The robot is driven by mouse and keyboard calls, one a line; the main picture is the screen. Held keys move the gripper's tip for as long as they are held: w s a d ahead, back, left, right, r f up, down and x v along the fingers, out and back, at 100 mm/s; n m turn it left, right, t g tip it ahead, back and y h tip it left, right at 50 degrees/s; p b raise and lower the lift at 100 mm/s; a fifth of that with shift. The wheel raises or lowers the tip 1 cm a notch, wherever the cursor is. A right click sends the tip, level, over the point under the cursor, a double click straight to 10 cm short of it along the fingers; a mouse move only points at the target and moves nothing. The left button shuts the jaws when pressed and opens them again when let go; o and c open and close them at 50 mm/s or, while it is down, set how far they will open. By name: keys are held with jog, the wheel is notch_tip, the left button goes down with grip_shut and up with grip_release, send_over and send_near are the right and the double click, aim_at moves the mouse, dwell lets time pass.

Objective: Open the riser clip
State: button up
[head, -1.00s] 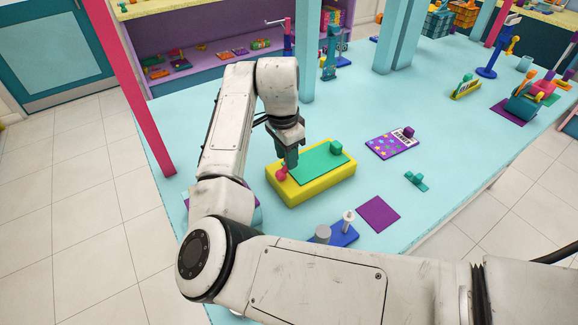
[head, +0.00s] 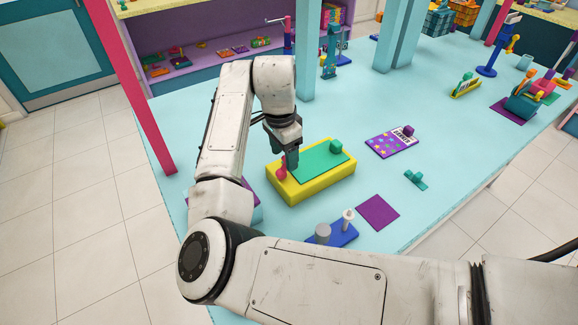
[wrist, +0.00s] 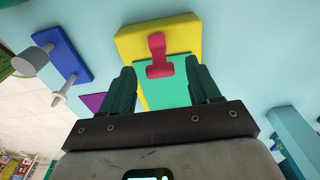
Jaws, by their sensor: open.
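The yellow riser block (head: 318,188) lies on the light blue table with a flat green plate (head: 318,163) on top. A pink-red clip (head: 281,173) sits at the block's left end; in the wrist view the clip (wrist: 157,55) is T-shaped, its crossbar over the edge of the green plate. My gripper (head: 291,160) is open above that end, beside the clip. In the wrist view its dark green fingers (wrist: 160,70) stand apart on either side of the clip, with gaps. I cannot tell whether either finger touches it.
A green knob (head: 336,146) stands on the plate's far end. A blue base with grey posts (head: 341,234) and a purple square (head: 377,213) lie in front. A purple starred card (head: 392,144) and a small teal piece (head: 416,181) lie to the right. Light blue posts (head: 396,40) rise behind.

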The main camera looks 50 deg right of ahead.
aim_at(284, 166)
jog(key=shift+r+p, duration=1.75)
jog(key=shift+r, duration=0.25)
jog(key=r+p, duration=0.3)
jog(key=r, duration=0.1)
jog(key=shift+a, duration=0.2)
jog(key=shift+s+f, duration=0.1)
